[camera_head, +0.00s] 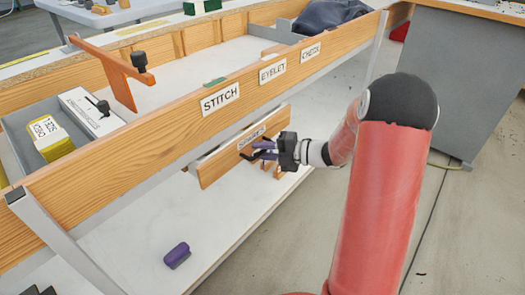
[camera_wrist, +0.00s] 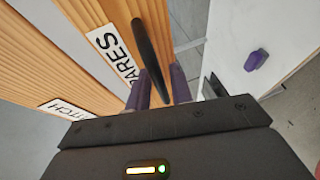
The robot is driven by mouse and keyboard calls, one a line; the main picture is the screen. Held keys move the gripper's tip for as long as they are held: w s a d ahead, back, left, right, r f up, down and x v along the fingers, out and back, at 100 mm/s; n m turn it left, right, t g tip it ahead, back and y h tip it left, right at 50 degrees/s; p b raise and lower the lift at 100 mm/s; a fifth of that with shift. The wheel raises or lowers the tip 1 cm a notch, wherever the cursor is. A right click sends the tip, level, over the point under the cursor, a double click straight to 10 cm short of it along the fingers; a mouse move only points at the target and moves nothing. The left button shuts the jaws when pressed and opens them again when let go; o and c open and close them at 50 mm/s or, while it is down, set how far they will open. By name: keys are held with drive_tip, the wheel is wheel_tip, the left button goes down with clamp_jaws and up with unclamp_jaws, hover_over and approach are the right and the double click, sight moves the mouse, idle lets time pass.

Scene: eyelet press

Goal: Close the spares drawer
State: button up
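The spares drawer has a wooden front (camera_head: 214,163) with a white label, below the bench's front board in the head view. In the wrist view its front (camera_wrist: 108,14) fills the upper left, with the "SPARES" label (camera_wrist: 113,50) and a long black handle (camera_wrist: 147,50). My gripper (camera_head: 262,150) is at the drawer front, near the label. In the wrist view my gripper (camera_wrist: 158,82) has its two purple fingers apart, with the handle's lower end showing between them. I see gaps beside the handle; contact is unclear. The drawer's inside is hidden, and how far it stands out is unclear.
The bench front board (camera_head: 150,132) with STITCH, EYELET and CHECK labels runs above the drawer. A purple block (camera_head: 177,255) lies on the white lower shelf (camera_head: 130,238); it also shows in the wrist view (camera_wrist: 256,60). A grey cabinet (camera_head: 458,80) stands right. Floor between is open.

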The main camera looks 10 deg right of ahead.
clamp_jaws()
drive_tip(key=w+a+p, duration=0.2)
drive_tip(key=w, duration=0.1)
drive_tip(key=shift+w+a+r, duration=0.1)
drive_tip(key=shift+a, duration=0.05)
drive_tip(key=shift+o, duration=1.5)
unclamp_jaws()
drive_tip(key=shift+w+a, duration=0.1)
